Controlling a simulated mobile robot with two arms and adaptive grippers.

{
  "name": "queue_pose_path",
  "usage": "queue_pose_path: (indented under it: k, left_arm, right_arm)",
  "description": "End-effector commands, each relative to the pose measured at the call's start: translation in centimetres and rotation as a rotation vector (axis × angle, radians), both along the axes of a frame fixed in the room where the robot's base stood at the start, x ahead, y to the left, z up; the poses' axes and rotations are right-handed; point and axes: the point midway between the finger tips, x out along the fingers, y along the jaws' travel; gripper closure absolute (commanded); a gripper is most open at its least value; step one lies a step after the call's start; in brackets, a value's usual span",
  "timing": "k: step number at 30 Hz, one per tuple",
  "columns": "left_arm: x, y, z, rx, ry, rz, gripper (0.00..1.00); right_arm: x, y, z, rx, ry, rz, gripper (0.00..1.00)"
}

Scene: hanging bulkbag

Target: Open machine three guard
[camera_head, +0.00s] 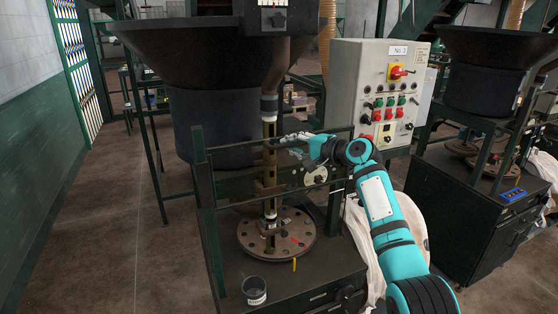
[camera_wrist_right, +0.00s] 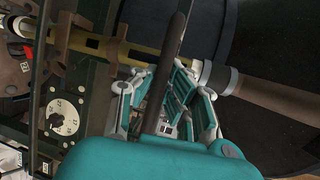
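Machine three's control box (camera_head: 397,50), labelled "No. 3", stands behind my right arm. The guard (camera_head: 203,185) is a dark frame of posts and thin bars around the front of the machine's spout, above a round flange plate (camera_head: 258,238). My right gripper (camera_head: 292,138) is at the guard's top bar, right of the spout. In the right wrist view, the dark bar (camera_wrist_right: 175,45) crosses between the spread fingers of the gripper (camera_wrist_right: 168,80). Whether the fingers touch the bar is unclear. My left gripper is not in view.
A grey cup (camera_head: 254,290) and a yellow marker (camera_head: 294,265) are on the dark cabinet top. A numbered white dial (camera_wrist_right: 63,117) is near the guard. A second hopper machine (camera_head: 485,90) stands at the right. Floor at the left (camera_head: 110,230) is clear.

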Motion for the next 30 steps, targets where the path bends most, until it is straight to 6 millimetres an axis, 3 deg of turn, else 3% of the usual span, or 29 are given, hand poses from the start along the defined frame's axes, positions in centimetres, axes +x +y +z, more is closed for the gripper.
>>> queue_pose_path:
  k: [1, 6, 12, 19, 21, 26, 30]
  left_arm:
    - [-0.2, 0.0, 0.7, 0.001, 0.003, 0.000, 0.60]
    - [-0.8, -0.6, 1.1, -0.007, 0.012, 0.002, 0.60]
    - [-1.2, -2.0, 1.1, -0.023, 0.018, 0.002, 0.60]
    - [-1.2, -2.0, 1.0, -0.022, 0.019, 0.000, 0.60]
    - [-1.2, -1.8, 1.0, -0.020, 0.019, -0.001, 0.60]
    - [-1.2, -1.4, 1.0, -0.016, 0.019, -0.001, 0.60]
    - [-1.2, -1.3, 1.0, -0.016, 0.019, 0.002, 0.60]
  right_arm:
    - [0.0, -0.2, 1.0, -0.003, -0.002, 0.002, 1.00]
    - [0.0, -0.8, 2.1, -0.003, -0.001, 0.002, 1.00]
    - [0.0, -0.9, 2.3, -0.003, -0.001, 0.002, 1.00]
    - [0.0, -0.9, 2.2, -0.003, 0.000, 0.001, 1.00]
    - [0.0, -0.9, 2.2, -0.003, 0.000, 0.001, 0.86]
    - [0.0, -0.9, 2.2, -0.002, 0.001, 0.001, 0.65]
    - [0.0, -0.8, 2.2, -0.001, 0.002, 0.001, 0.64]
